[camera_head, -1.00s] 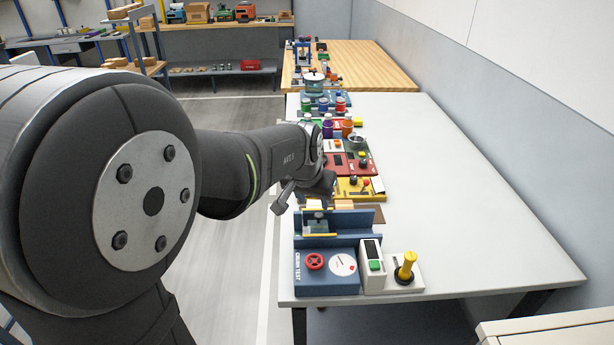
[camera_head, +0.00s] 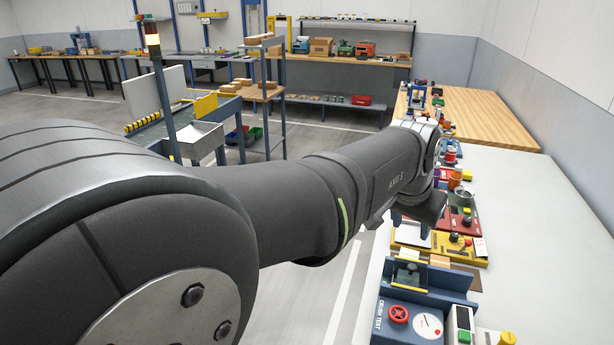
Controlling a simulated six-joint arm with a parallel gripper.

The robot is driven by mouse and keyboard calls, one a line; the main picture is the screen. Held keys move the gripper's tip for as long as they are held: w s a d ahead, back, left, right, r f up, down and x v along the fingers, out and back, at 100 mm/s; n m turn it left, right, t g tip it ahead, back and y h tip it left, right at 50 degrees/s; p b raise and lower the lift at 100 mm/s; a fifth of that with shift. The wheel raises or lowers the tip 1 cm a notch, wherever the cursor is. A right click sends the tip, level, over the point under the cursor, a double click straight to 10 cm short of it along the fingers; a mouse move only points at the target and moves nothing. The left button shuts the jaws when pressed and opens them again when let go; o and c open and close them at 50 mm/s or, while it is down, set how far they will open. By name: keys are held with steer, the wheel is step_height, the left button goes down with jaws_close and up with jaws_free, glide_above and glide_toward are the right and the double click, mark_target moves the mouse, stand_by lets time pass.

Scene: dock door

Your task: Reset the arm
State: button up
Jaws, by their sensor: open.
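My arm reaches from the lower left across the view to the right, over the left edge of the white bench (camera_head: 560,230). My gripper (camera_head: 411,224) is at its far end, above the row of devices on the bench. Its jaws are open, with the two fingers apart and pointing down. I see nothing held between them. The arm's wrist hides part of the devices behind it.
A blue crush test unit (camera_head: 411,320) with a red handwheel stands at the bench's near end. A yellow panel (camera_head: 440,243) and a red box (camera_head: 458,220) stand behind it. A wooden table (camera_head: 490,115) continues beyond. The bench's right side is clear.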

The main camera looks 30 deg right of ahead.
steer(key=x, duration=1.7)
steer(key=shift+s+d+f, duration=0.1)
steer(key=shift+d+f, duration=0.1)
steer(key=shift+d, duration=0.05)
steer(key=o, duration=1.3)
steer(key=shift+c, duration=0.2)
step_height(320, 180, up, 16)
steer(key=d+m+g+y, duration=0.15)
steer(key=m+y, duration=0.25)
steer(key=m, duration=0.9)
glide_above(411, 266)
steer(key=shift+m, duration=0.3)
steer(key=f, duration=1)
steer(key=shift+d+f, duration=0.1)
steer(key=shift+d, duration=0.15)
